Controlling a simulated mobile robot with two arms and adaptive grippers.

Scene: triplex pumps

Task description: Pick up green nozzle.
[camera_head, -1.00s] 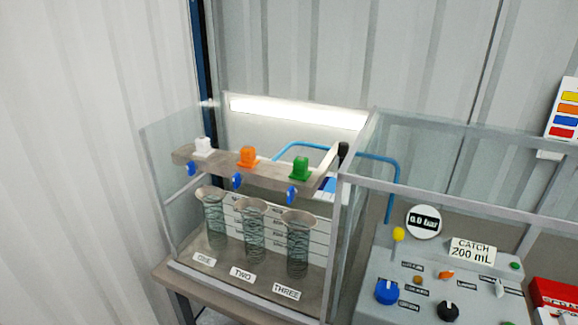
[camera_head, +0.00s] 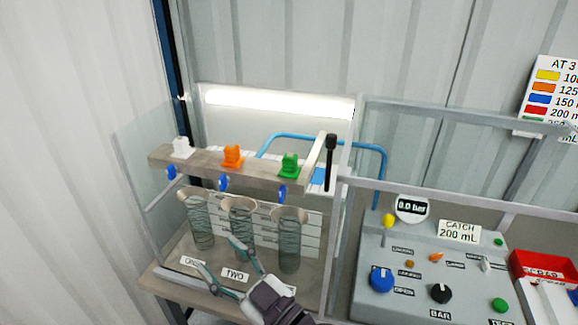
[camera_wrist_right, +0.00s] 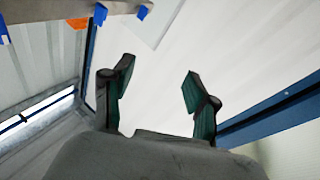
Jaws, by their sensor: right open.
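The green nozzle (camera_head: 290,165) sits upright on the right part of the brown rail, beside an orange nozzle (camera_head: 232,156) and a white nozzle (camera_head: 182,147). My right gripper (camera_head: 218,262) is open and empty at the lower middle of the head view, in front of the cylinders and well below the rail. Its two spread fingers also show in the right wrist view (camera_wrist_right: 157,90), with nothing between them. The green nozzle cannot be made out in the wrist view. My left gripper is not in view.
The brown rail (camera_head: 255,174) carries blue parts along its front edge. Several clear cylinders stand below it; cylinder three (camera_head: 289,240) is under the green nozzle. Clear panels and a metal post (camera_head: 333,235) bound the bay. A grey control panel (camera_head: 410,300) stands right.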

